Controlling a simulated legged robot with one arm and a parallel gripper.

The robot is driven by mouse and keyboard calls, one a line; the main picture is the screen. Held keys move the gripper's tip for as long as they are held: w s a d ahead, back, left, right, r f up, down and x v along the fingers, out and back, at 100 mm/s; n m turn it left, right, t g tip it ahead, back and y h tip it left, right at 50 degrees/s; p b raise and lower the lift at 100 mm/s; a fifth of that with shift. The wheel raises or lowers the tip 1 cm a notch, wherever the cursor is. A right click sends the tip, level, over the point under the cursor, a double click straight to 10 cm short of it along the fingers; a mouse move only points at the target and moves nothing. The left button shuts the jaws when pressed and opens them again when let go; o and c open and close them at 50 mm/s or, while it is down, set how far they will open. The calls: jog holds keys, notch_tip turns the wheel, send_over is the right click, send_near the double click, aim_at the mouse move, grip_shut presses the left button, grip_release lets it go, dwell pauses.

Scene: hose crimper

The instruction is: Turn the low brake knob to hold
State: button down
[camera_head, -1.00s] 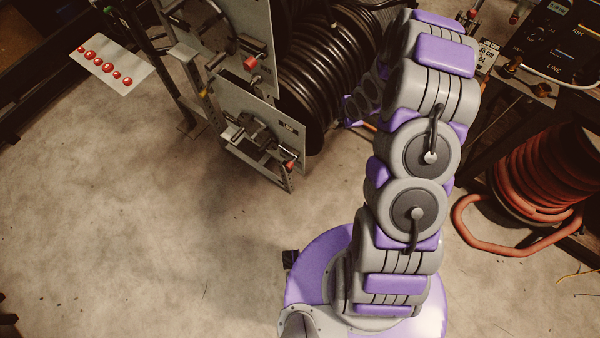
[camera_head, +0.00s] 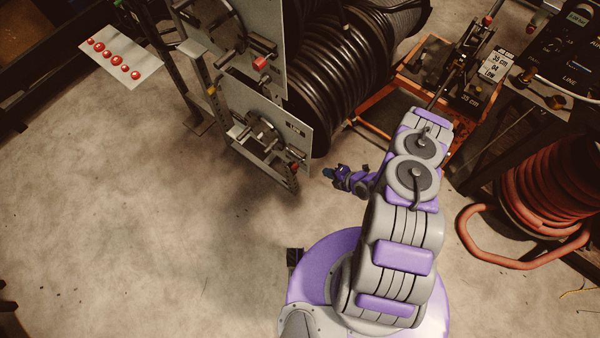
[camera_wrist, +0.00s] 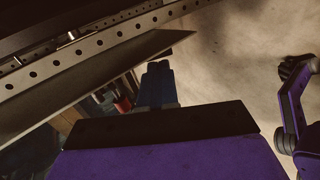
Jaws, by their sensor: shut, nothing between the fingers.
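The low brake knob, a small red-tipped knob (camera_head: 293,167), sits at the lower right edge of the lower reel's grey plate (camera_head: 240,95). A red knob (camera_wrist: 122,103) also shows in the wrist view, left of my fingers, partly in shadow; I cannot tell surely that it is the low one. My gripper (camera_head: 327,173) is to the right of the low knob and apart from it, with its blue fingertips pointing left. In the wrist view my gripper (camera_wrist: 158,70) has its fingers together and empty. The knob's markings are too small to read.
The upper reel has a similar red knob (camera_head: 261,62). Black hose (camera_head: 335,75) is wound behind the plates. An orange-framed bench (camera_head: 425,50) stands behind my arm, and a red hose coil (camera_head: 540,185) is at right. Floor at left (camera_head: 120,220) is clear.

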jog(key=s+a+f+n+y, duration=0.1)
jog(key=s+a+f, duration=0.1)
jog(key=s, duration=0.2)
jog(key=b, duration=0.5)
send_near(295, 173)
jog(key=x, duration=0.7)
jog(key=shift+r+t, duration=0.2)
jog(key=shift+t, duration=0.1)
jog(key=shift+f+b, duration=0.45)
jog(key=shift+b, duration=0.15)
jog(key=shift+w+a+f+b, duration=0.25)
jog(key=shift+a+f+b, duration=0.1)
jog(key=shift+f+b, duration=0.4)
jog(key=shift+w+a+f+b, duration=0.25)
jog(key=shift+a+f+b, duration=0.1)
jog(key=shift+f+b, duration=0.35)
dwell(0.9)
